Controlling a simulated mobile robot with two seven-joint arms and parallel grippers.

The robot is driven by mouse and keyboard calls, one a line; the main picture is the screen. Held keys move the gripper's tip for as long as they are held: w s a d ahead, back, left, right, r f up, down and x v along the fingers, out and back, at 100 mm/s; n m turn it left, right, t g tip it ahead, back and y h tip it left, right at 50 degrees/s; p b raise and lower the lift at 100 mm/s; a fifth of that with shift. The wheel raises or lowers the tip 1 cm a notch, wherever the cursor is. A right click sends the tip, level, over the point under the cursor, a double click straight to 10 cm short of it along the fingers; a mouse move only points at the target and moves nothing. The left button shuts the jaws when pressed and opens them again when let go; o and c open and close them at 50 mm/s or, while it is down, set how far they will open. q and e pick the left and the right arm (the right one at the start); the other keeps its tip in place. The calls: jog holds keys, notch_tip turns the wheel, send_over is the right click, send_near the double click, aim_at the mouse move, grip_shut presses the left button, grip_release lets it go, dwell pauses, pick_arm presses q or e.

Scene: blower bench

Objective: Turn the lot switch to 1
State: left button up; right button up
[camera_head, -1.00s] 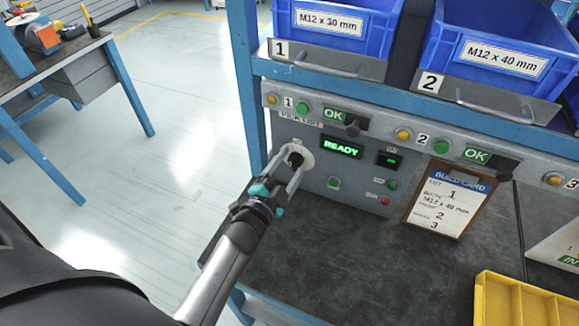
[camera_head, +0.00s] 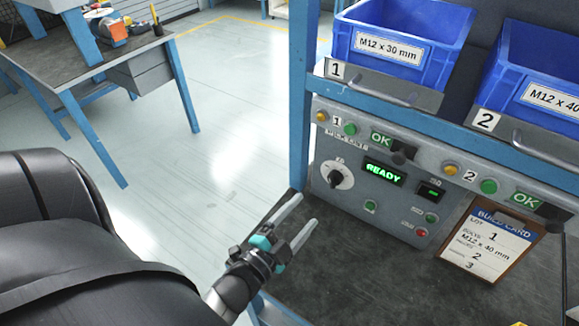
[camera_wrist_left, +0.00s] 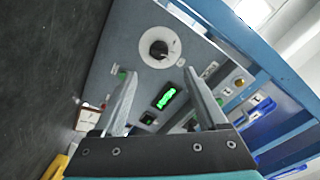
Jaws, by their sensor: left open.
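The lot switch is a black knob (camera_head: 336,179) on a round white dial at the left end of the grey control panel (camera_head: 400,207). In the left wrist view the knob (camera_wrist_left: 159,49) shows ahead, beyond the fingertips. The dial's marks are too small to read for sure. My left gripper (camera_head: 306,211) is open and empty, below and left of the knob and apart from it. Its two fingers also show in the left wrist view (camera_wrist_left: 160,78). My right gripper is not in view.
A green READY display (camera_head: 384,172) and small buttons sit right of the knob. A build card (camera_head: 487,244) leans at the right, reading lot 1. Blue bins (camera_head: 400,45) stand on the shelf above. The dark bench top (camera_head: 350,270) is clear in front of the panel.

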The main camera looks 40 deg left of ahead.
pick_arm(q)
jog(key=shift+s+r, duration=0.1)
jog(key=shift+s, duration=1.85)
